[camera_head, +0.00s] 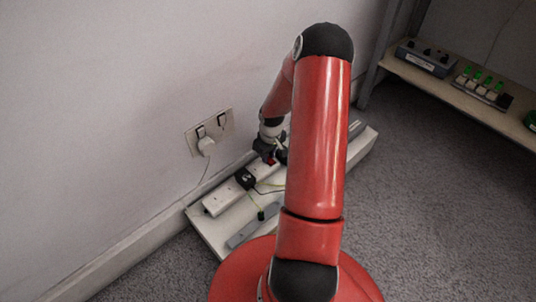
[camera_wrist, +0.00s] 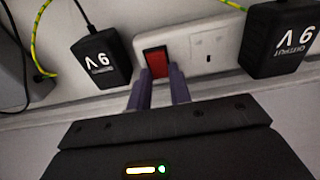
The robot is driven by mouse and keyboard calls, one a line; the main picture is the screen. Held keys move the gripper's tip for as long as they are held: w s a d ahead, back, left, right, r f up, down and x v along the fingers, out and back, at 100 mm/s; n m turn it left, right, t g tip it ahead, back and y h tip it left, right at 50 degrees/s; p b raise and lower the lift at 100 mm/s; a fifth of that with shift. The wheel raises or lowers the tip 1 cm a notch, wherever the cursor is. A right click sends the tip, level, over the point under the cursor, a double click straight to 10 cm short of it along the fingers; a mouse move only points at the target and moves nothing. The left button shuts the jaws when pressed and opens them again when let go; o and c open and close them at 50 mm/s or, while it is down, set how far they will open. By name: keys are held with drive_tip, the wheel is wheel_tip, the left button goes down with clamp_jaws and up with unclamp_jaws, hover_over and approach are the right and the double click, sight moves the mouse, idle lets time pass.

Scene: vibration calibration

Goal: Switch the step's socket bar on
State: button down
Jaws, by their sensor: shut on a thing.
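The white socket bar (camera_head: 222,199) lies on the low white step (camera_head: 205,228) against the wall; it also fills the top of the wrist view (camera_wrist: 205,28). Its red rocker switch (camera_wrist: 157,62) sits beside a free socket. My gripper (camera_wrist: 158,80) has its two purple-grey fingers at either side of the switch's near end, closed on it. In the head view my gripper (camera_head: 271,158) is over the bar, partly hidden by my arm. The switch's tilt and any lamp in it cannot be told.
Yellow-green cables run nearby. A wall socket (camera_head: 208,132) holds a white plug. A shelf (camera_head: 450,88) with devices stands at right. Carpet is clear at front right.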

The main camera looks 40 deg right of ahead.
drive_tip(key=shift+s+t, duration=0.3)
drive_tip(key=shift+t, duration=0.8)
drive_tip(key=c, duration=1.3)
unclamp_jaws()
drive_tip(key=shift+r, duration=0.1)
drive_tip(key=p+v, duration=0.2)
drive_tip(key=v, duration=0.5)
drive_tip(key=shift+s+d+r+p, duration=0.1)
drive_tip(key=shift+d+r+p, duration=0.05)
drive_tip(key=shift+r+p, duration=0.15)
